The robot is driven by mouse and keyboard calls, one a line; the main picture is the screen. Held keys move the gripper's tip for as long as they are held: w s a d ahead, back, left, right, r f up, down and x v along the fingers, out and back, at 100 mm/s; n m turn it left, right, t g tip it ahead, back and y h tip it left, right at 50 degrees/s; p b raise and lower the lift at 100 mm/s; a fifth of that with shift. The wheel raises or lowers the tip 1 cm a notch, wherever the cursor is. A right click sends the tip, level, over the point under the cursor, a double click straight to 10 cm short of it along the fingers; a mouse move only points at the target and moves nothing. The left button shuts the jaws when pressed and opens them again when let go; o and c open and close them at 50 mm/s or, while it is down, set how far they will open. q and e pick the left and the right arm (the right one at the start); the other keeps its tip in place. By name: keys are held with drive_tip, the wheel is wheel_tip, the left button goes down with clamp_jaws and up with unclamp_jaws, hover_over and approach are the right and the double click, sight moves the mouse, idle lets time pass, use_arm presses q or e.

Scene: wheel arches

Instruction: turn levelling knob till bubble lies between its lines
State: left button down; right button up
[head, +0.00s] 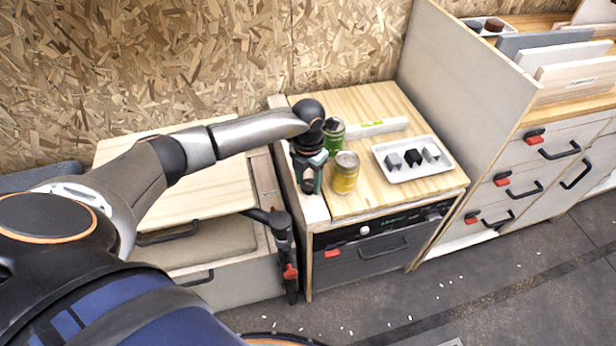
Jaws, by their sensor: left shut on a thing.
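My left gripper (312,182) points down at the left edge of the low cabinet's wooden top (375,103). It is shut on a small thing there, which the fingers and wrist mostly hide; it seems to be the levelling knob. A white bar with a yellow-green vial (376,124) lies at the back of the top, right of the gripper. It looks like the bubble level. The bubble and its lines are too small to make out. My right gripper is not in view.
A tall partition (470,75) bounds the right side. A lower wooden unit (215,178) stands at the left.

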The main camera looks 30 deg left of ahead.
sight(309, 186)
use_arm(q)
drive_tip(key=n+p, duration=0.1)
drive_tip(key=n, duration=0.1)
drive_tip(key=shift+r+n, duration=0.1)
drive_tip(key=shift+n, duration=0.3)
drive_tip(key=shift+n+p, duration=0.45)
drive_tip(key=shift+n, duration=0.75)
drive_tip(key=shift+n+p, duration=0.35)
drive_tip(key=shift+n, duration=0.65)
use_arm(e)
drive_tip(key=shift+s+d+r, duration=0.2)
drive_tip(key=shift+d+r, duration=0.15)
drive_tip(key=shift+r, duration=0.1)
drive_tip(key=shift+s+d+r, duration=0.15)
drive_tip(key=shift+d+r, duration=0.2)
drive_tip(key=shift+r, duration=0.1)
use_arm(q)
drive_tip(key=shift+c, duration=1.3)
unclamp_jaws()
drive_tip(key=shift+d, duration=0.1)
wheel_tip(309, 186, up, 12)
drive_tip(key=shift+r, duration=0.2)
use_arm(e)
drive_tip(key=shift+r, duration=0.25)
